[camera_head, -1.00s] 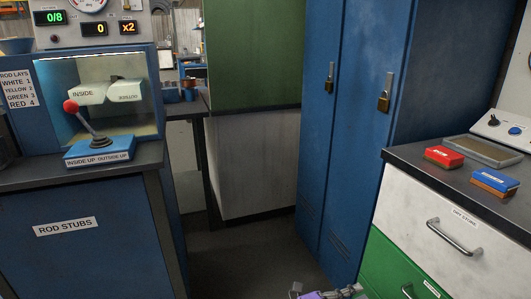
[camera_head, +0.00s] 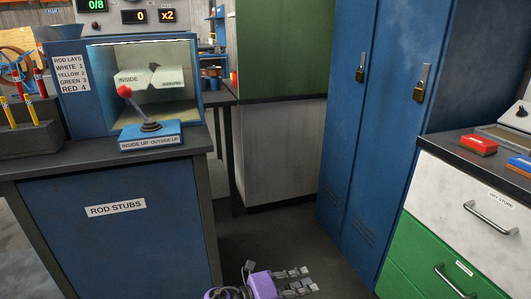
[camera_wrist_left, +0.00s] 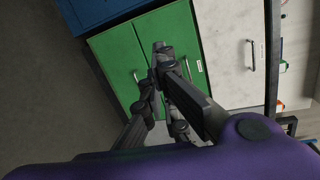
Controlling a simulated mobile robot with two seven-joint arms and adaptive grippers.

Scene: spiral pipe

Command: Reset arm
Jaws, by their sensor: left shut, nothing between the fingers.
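My left gripper (camera_head: 308,280) is low in the head view, at the bottom edge, with its purple wrist to the left and its grey fingers pointing right. It is shut and empty, over the dark floor between the rod stubs cabinet and the drawers. In the left wrist view the fingers (camera_wrist_left: 152,75) appear in front of green drawers, touching nothing that I can make out. My right gripper is in neither view.
The rod stubs cabinet (camera_head: 110,235) stands left, carrying a red-knobbed lever (camera_head: 150,125) and a rod rack (camera_head: 30,138). Blue lockers (camera_head: 385,130) stand behind. The green and white drawers (camera_head: 450,230) are right. Dark floor (camera_head: 290,235) lies free between them.

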